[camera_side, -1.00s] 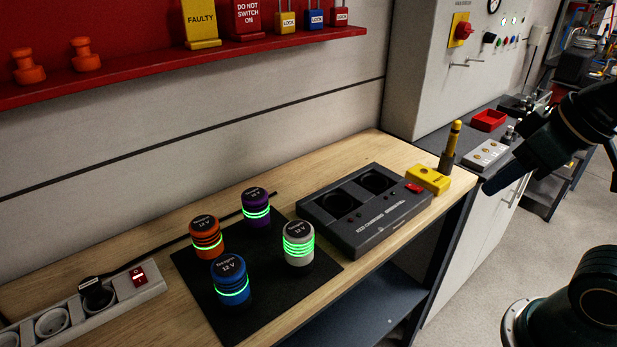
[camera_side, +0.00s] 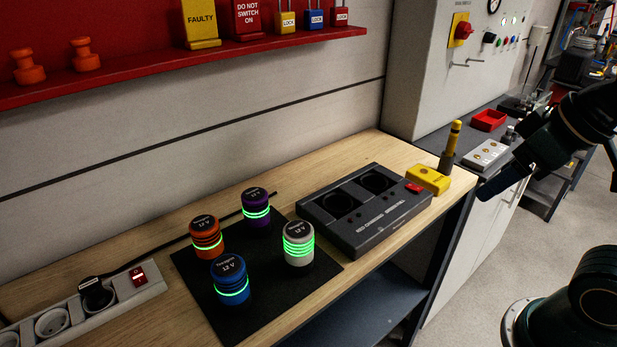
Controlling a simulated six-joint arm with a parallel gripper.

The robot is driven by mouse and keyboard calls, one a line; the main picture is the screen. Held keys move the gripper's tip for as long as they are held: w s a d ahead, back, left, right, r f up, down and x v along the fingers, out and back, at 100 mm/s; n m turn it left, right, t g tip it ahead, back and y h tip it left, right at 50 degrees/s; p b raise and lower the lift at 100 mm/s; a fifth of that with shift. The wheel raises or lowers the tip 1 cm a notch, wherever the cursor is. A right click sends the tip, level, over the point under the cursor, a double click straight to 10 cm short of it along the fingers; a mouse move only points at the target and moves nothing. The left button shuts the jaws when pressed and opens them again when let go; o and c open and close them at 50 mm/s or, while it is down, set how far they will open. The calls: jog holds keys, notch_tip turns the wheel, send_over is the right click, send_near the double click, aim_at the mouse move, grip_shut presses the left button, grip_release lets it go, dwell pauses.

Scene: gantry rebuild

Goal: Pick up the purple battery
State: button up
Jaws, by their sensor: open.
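The purple battery (camera_side: 256,208) stands upright at the back of the black mat (camera_side: 258,309), with a dark top and green glowing bands. My gripper (camera_side: 484,196) is at the right, beyond the right end of the wooden bench and well apart from the battery. It is open by what can be made out, and nothing shows in it; its fingers are dark and overlap in this view.
Orange (camera_side: 207,240), blue (camera_side: 231,283) and white (camera_side: 299,248) batteries share the mat. A dark charging station (camera_side: 366,212) and yellow block (camera_side: 428,180) lie between mat and gripper. A power strip (camera_side: 75,316) is at left; a red shelf (camera_side: 150,72) hangs above.

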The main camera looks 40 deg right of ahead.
jog(key=w+a+r+n+g, duration=0.1)
jog(key=w+a+r+n, duration=0.2)
jog(key=w, duration=0.3)
jog(key=w+a+r+n+g, duration=0.1)
jog(key=w+a+r+n, duration=0.15)
jog(key=w, duration=0.35)
jog(key=w+a+r+n+g, duration=0.1)
jog(key=w+a+r+n, duration=0.1)
jog(key=w+n, duration=0.3)
jog(key=w+a+f+n+g, duration=0.1)
jog(key=w+a+f+n, duration=0.3)
jog(key=w+a, duration=0.3)
jog(key=w+a+f+n+g, duration=0.1)
jog(key=w+a+f+n, duration=0.3)
jog(key=w+a, duration=0.4)
jog(key=shift+w+f+g, duration=0.3)
jog(key=shift+w, duration=0.45)
jog(key=shift+f, duration=0.1)
